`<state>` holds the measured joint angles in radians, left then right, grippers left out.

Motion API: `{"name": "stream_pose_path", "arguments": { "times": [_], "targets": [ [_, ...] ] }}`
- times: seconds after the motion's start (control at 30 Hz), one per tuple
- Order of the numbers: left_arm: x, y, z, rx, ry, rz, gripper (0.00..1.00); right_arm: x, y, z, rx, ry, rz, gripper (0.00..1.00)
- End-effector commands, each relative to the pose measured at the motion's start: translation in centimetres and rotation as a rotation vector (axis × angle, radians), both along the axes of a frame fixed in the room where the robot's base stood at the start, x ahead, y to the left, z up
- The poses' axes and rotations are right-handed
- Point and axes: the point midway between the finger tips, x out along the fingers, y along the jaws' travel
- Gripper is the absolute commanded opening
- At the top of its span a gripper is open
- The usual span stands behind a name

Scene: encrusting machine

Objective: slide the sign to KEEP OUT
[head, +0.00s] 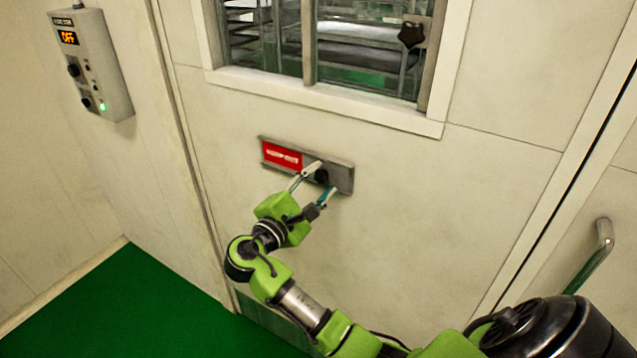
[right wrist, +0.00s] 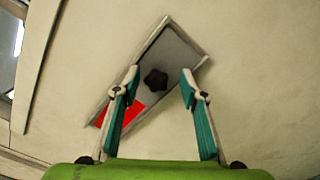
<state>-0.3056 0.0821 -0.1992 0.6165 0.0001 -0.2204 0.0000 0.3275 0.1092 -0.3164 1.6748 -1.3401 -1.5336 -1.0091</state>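The sign is a grey metal slide plate (head: 343,178) on the pale wall panel below the window. Its left part shows a red field (head: 281,156) with white lettering too small to read surely. A black knob (head: 321,177) sits right of the red field. My right gripper (head: 324,179) is open at the plate, its fingertips on either side of the knob. In the right wrist view the knob (right wrist: 155,80) shows between the two open fingers (right wrist: 160,77), and the red field (right wrist: 122,116) is partly hidden by one finger. I cannot tell whether they touch the knob. My left gripper is out of view.
A window (head: 365,50) with a pale frame and a dark star knob (head: 411,34) is above the sign. A grey control box (head: 92,65) with an orange display and a green light hangs at left. A metal handle (head: 598,250) is at right. The floor (head: 130,310) is green.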

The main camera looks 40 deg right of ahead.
Motion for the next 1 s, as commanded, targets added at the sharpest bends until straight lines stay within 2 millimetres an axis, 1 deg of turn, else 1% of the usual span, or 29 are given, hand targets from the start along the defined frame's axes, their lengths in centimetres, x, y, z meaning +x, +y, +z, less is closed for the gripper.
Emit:
{"name": "stream_pose_path", "arguments": {
  "times": [0.07,0.17,0.27,0.5,0.6,0.7,0.77,1.0],
  "targets": [
    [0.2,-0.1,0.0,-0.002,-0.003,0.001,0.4,-0.1,0.4,0.0,0.0,-0.001,0.001,0.39],
    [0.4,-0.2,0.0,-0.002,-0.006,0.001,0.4,-0.5,1.4,0.0,0.001,-0.001,0.003,0.39],
    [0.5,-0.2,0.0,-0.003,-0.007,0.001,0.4,-1.2,3.1,-0.1,0.004,0.001,0.003,0.39],
    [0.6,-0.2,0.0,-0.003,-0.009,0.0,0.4,-3.3,7.9,-0.1,0.004,0.001,0.002,0.39],
    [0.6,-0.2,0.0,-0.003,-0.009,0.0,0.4,-3.9,9.3,-0.1,0.003,0.001,0.0,0.39],
    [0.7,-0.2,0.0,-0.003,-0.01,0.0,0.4,-4.4,10.4,0.0,0.003,0.001,0.0,0.39],
    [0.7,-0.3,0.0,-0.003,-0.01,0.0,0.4,-4.6,10.7,0.0,0.001,0.001,-0.001,0.39],
    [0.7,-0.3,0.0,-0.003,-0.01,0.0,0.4,-4.7,11.0,0.0,0.0,0.0,-0.003,0.39]
  ]
}}
